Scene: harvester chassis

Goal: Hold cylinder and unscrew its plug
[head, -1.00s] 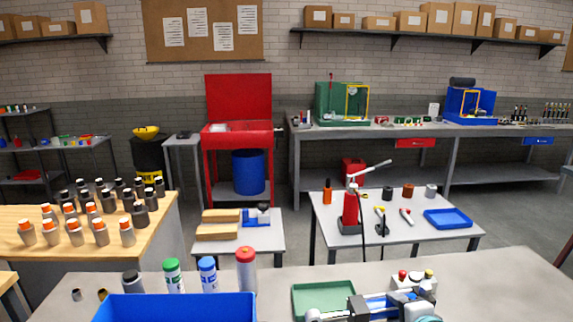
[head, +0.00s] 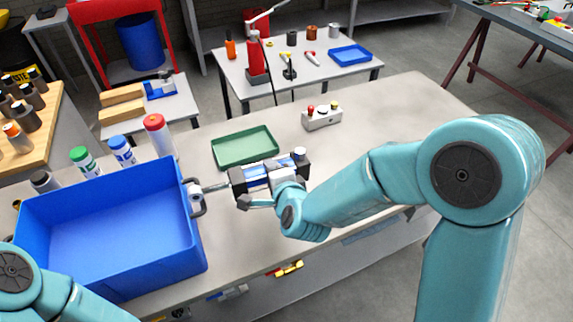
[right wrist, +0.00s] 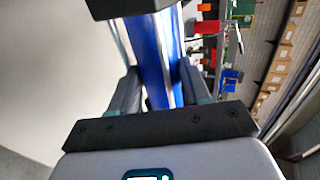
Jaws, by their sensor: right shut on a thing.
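The cylinder (head: 257,176) has a blue body, dark end blocks and a metal rod with a fork-shaped end at its left. My right gripper (head: 268,188) is shut on the cylinder's body. In the right wrist view the blue cylinder (right wrist: 148,50) runs between the gripper's two fingers (right wrist: 157,88). Part of my left arm shows at the lower left of the head view, but its gripper does not.
The blue bin (head: 195,250) stands at the left by the rod end. Behind it are bottles with green (head: 79,153), blue and red caps. The green tray (head: 235,163) and a small button box (head: 321,118) lie behind the cylinder. The bench (head: 390,100) is clear at the back right.

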